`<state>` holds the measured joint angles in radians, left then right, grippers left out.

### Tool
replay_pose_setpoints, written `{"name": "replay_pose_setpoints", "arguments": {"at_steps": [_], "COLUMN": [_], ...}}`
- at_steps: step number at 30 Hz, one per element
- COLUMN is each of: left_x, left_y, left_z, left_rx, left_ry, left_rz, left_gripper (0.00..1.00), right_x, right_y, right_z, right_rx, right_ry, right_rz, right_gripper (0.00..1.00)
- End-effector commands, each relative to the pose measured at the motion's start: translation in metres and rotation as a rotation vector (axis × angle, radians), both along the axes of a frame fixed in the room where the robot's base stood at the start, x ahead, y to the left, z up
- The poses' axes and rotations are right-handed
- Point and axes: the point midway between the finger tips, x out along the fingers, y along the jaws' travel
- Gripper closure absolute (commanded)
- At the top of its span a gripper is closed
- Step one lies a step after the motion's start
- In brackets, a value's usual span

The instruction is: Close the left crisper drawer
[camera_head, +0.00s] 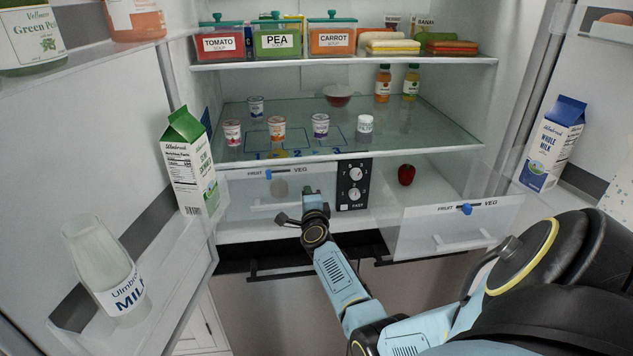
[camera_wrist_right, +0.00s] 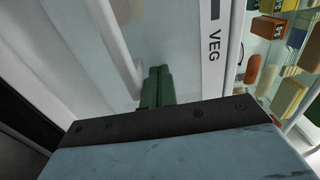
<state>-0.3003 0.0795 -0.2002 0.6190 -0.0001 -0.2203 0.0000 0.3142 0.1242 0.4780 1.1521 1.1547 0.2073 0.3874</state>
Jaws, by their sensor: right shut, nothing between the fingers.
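The left crisper drawer (camera_head: 240,190) has a clear front with a FRUIT/VEG strip and a blue slider. Its front looks about level with the control panel beside it; I cannot tell whether it is fully in. My right gripper (camera_head: 312,196) is at the right part of this front, shut and empty. In the right wrist view its green fingers (camera_wrist_right: 157,86) point at the clear front beside the VEG strip (camera_wrist_right: 213,50). I cannot tell whether they touch it. My left gripper is out of view.
The right crisper drawer (camera_head: 443,236) is pulled out, with a red apple (camera_head: 406,174) behind its front. The dial panel (camera_head: 354,185) stands between the drawers. The open left door (camera_head: 110,170) holds a green carton (camera_head: 190,160) and a milk bottle (camera_head: 103,268). Yogurt cups stand on the glass shelf above.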

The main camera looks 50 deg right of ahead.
Motion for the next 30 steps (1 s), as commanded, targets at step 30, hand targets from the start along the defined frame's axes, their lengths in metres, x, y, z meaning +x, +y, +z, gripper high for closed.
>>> {"name": "replay_pose_setpoints", "arguments": {"at_steps": [30], "left_x": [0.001], "left_y": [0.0], "left_z": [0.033], "left_rx": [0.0], "left_ry": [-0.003], "left_rz": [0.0], "left_gripper": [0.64], "right_x": [-0.082], "right_y": [0.088], "right_z": [0.003], "right_rx": [-0.003], "right_ry": [-0.004], "right_rz": [0.016], "right_gripper": [1.0]}}
